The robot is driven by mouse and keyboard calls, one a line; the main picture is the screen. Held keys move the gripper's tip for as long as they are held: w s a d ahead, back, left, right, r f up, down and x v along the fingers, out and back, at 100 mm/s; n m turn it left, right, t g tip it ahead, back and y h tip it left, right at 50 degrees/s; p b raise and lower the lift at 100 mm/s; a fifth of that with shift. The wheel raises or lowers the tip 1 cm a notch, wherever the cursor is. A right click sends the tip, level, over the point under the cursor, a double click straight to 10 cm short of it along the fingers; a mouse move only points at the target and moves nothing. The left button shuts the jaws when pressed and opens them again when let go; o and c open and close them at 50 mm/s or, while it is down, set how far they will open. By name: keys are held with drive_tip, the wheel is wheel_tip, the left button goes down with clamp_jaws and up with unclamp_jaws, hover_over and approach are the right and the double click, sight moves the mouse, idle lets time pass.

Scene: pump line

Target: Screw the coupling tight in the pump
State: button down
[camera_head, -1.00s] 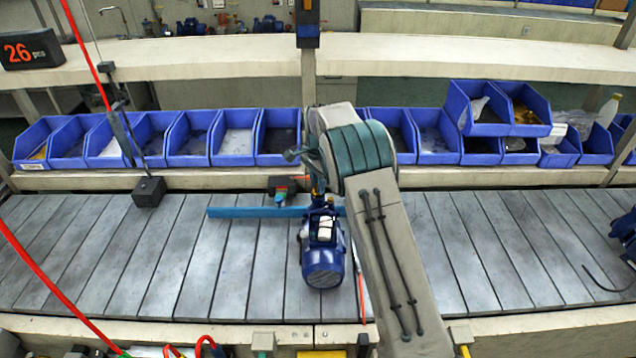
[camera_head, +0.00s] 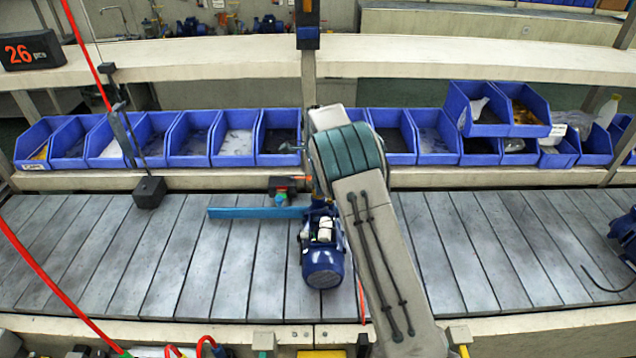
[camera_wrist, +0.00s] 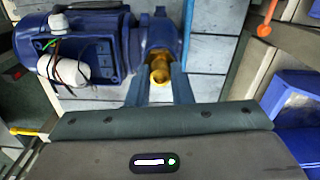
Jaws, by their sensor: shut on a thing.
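The blue pump (camera_head: 323,258) lies on the slatted grey bench in front of my arm. In the wrist view the pump (camera_wrist: 100,52) fills the upper left, with its open terminal box and white parts facing up. The brass coupling (camera_wrist: 160,66) sits at the pump's near end, in line with its port. My gripper (camera_wrist: 159,88) has its two blue-grey fingers on either side of the coupling and is shut on it. Whether the thread is fully seated cannot be seen. In the head view my arm hides the gripper and the coupling.
A blue bar (camera_head: 258,212) lies on the bench left of the pump. A small device (camera_head: 282,190) stands behind it, and a black block (camera_head: 149,191) is farther left. Blue bins (camera_head: 236,140) line the back shelf. Another pump (camera_head: 624,236) is at the far right.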

drive_tip(key=shift+m, duration=0.6)
drive_tip(key=m, duration=0.3)
drive_tip(key=shift+f+m+p, duration=0.1)
drive_tip(key=shift+m+p, duration=0.2)
drive_tip(key=shift+p, duration=0.1)
drive_tip(key=m, duration=0.3)
drive_tip(key=shift+p, duration=0.4)
drive_tip(key=c, duration=1.4)
unclamp_jaws()
drive_tip(key=shift+o, duration=0.2)
